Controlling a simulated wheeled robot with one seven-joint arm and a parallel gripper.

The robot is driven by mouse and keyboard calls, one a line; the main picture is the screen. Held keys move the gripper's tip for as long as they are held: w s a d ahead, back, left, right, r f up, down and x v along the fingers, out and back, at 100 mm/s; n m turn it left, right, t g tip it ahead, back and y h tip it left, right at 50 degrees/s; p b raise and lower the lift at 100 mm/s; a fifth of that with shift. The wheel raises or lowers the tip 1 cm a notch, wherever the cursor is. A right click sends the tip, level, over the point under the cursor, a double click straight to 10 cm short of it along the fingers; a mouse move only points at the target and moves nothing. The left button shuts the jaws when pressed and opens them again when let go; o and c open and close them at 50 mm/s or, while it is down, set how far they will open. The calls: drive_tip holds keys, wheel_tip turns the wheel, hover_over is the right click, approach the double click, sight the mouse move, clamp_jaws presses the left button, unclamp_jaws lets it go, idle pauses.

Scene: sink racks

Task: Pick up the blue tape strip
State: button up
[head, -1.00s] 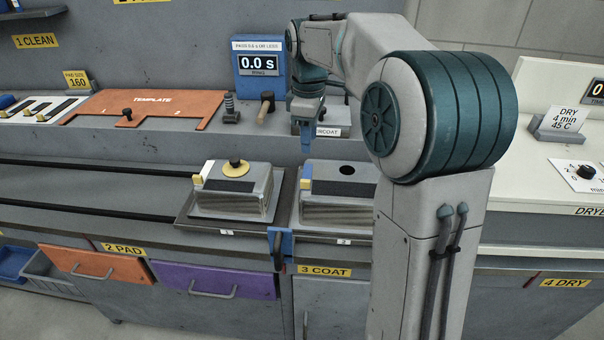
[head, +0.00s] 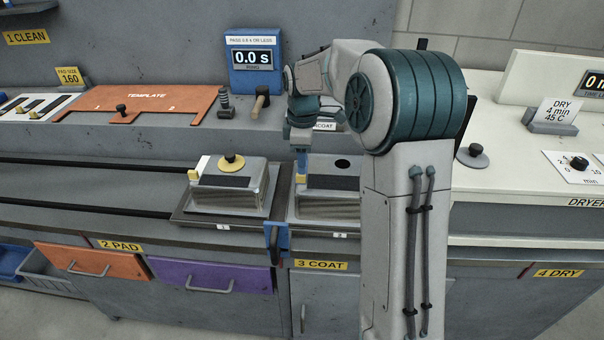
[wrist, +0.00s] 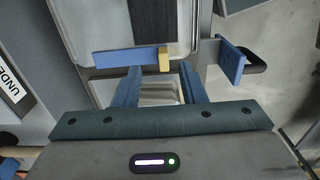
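The blue tape strip (wrist: 122,57) lies along one edge of a grey metal box, with a yellow tab (wrist: 165,59) at its right end in the wrist view. In the head view the yellow tab (head: 300,179) shows at the left edge of box 2 (head: 322,209); my gripper largely hides the strip there. My gripper (wrist: 161,68) is open, its two blue fingers apart with nothing held between them. Its fingertips are close to the strip and tab; I cannot tell whether they touch. In the head view my gripper (head: 301,168) hangs over the box's left edge.
A blue clamp (head: 278,245) sits at the front between the boxes and shows in the wrist view (wrist: 233,62).

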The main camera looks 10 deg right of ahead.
drive_tip(key=f, duration=0.4)
drive_tip(key=shift+s, duration=0.25)
clamp_jaws()
drive_tip(key=shift+r, duration=0.1)
wheel_tip(320, 180, up, 4)
drive_tip(key=shift+r, duration=0.1)
drive_tip(key=s+d+r+b, duration=0.1)
drive_tip(key=s+d+r, duration=0.4)
drive_tip(key=d, duration=0.5)
drive_tip(key=shift+d+r+b, duration=0.15)
drive_tip(key=shift+r+b, duration=0.25)
drive_tip(key=shift+r, duration=0.4)
